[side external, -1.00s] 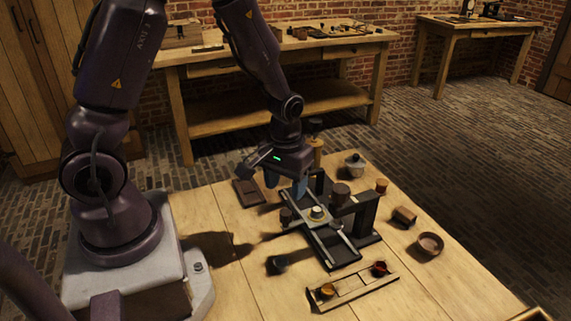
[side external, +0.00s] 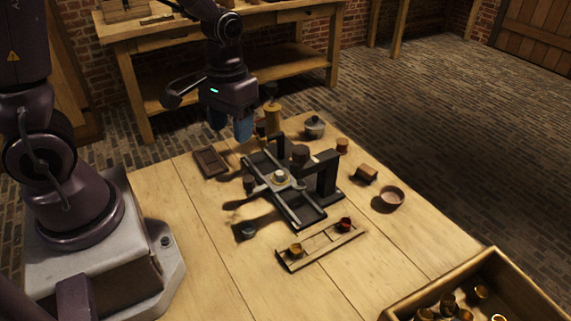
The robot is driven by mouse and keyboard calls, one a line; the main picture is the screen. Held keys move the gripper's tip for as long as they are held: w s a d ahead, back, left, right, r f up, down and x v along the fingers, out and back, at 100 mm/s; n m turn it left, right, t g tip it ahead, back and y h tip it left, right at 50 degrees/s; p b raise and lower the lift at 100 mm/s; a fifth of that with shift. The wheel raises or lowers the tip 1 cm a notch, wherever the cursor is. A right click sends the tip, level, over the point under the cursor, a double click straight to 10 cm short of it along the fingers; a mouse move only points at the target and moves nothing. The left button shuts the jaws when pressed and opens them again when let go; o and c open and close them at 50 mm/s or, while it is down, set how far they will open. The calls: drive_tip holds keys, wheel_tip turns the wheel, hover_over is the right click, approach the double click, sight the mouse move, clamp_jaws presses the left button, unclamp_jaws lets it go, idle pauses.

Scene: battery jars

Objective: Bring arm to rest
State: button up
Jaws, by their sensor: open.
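My gripper (side external: 244,131) hangs above the work table (side external: 215,225), with its blue fingertips pointing down. It is open, with nothing visible between the fingers. It is up and behind the dark rail fixture (side external: 312,213), apart from it. A small pale round piece (side external: 279,177) sits on the fixture's carriage between the rails.
A wooden rack (side external: 318,249) holds a yellow jar (side external: 295,249) and a red jar (side external: 345,224). A crate (side external: 420,298) with several brassy jars stands at the lower right. A round bowl (side external: 391,197), wooden block (side external: 365,173), lidded pot (side external: 314,127) and dark tray (side external: 210,162) lie around. The front left tabletop is clear.

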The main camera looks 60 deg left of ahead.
drive_tip(key=s+d+r+m+t, duration=0.2)
drive_tip(key=s+r+t, duration=0.1)
drive_tip(key=r, duration=0.4)
drive_tip(key=s+d+r+m+t, duration=0.2)
drive_tip(key=s+r+t, duration=0.1)
drive_tip(key=r, duration=0.5)
drive_tip(key=shift+s, duration=0.85)
